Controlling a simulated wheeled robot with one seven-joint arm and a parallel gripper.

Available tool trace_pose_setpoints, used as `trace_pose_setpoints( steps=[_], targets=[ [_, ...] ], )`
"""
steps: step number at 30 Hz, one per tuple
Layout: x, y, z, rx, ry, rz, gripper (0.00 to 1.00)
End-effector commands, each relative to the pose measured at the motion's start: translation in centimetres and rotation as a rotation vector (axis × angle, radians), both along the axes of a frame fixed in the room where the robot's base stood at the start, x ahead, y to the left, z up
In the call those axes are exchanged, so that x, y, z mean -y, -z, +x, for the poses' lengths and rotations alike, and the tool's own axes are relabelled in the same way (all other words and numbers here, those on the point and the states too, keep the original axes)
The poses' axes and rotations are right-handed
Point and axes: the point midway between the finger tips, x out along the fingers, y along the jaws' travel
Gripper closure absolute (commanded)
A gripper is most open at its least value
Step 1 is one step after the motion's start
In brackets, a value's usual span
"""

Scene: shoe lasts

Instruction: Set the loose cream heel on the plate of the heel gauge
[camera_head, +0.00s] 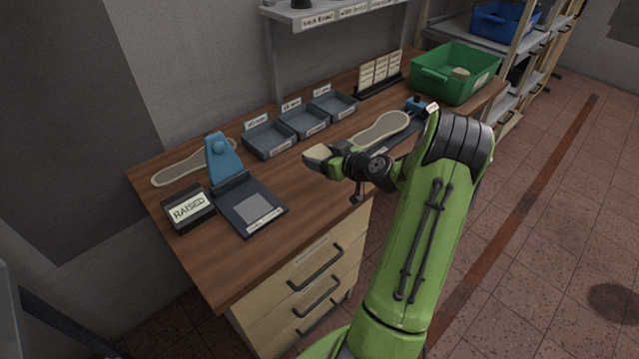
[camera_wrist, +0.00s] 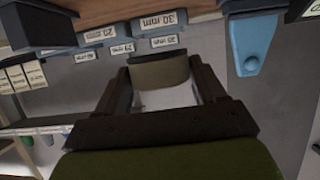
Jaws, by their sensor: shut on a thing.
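The cream heel (camera_head: 317,154) is held at the tip of my gripper (camera_head: 335,158), over the bench front edge area. In the wrist view the heel (camera_wrist: 160,72) sits between the two dark fingers of my gripper (camera_wrist: 163,85), which are shut on it. The heel gauge stands to the left in the head view, with a blue upright (camera_head: 223,156) and a dark base with a pale grey plate (camera_head: 259,209). The plate is bare, and the heel is apart from it. The blue upright (camera_wrist: 252,45) also shows at the upper right of the wrist view.
A dark box reading "RAISED" (camera_head: 191,209) sits left of the gauge. Three blue-grey trays (camera_head: 270,140) line the back. A shoe-shaped sole (camera_head: 380,130) lies behind my arm, another (camera_head: 178,168) at the left. A green bin (camera_head: 455,75) stands at the far right.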

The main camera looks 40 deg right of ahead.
Motion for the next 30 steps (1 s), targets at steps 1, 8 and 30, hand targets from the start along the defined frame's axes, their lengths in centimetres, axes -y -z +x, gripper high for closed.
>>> trace_pose_setpoints(
  steps=[1, 8, 30],
  targets=[
    [0.0, 1.6, 0.0, -0.003, 0.001, 0.008, 0.62],
    [0.0, 5.2, 0.0, -0.002, 0.001, 0.004, 0.62],
    [-0.1, 8.7, 0.0, -0.001, -0.001, 0.001, 0.07]
  ],
)
